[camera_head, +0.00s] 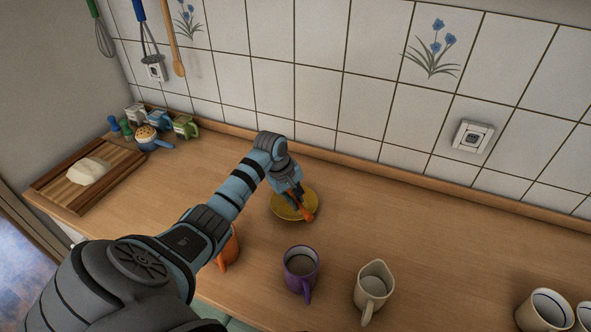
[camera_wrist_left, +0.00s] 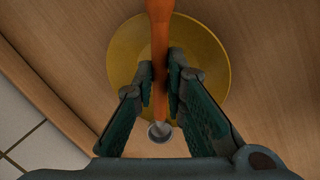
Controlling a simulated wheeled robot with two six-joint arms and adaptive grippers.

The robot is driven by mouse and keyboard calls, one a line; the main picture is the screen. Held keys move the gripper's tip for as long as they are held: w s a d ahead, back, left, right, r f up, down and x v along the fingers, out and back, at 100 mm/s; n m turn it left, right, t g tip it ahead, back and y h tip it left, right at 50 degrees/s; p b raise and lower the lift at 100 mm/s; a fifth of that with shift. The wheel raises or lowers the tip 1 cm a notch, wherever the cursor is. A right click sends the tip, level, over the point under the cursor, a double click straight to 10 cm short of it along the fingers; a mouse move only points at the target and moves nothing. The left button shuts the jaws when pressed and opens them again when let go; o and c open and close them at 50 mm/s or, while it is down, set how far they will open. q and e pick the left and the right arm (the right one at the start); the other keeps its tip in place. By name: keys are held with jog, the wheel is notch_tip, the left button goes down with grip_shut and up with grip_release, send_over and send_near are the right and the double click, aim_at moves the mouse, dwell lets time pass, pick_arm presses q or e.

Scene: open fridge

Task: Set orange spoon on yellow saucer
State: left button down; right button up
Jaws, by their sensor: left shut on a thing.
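The yellow saucer (camera_head: 287,210) lies on the wooden counter in the middle of the head view. It also shows in the left wrist view (camera_wrist_left: 215,62), behind the fingers. The orange spoon (camera_head: 308,212) is over the saucer; in the left wrist view its orange length (camera_wrist_left: 160,40) runs between the fingers and past the saucer's edge. My left gripper (camera_head: 296,194) is shut on the spoon, with its fingertips (camera_wrist_left: 160,75) on either side of it. Whether the spoon touches the saucer I cannot tell. My right gripper is not in view.
A purple mug (camera_head: 300,270) and a cream mug (camera_head: 373,288) stand in front of the saucer. An orange mug (camera_head: 229,250) is partly hidden by my left arm.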

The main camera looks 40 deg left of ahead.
pick_arm(q)
jog(key=c, duration=1.6)
grip_release()
jog(key=shift+o, duration=0.2)
jog(key=v, duration=1.2)
jog(key=shift+f, duration=0.1)
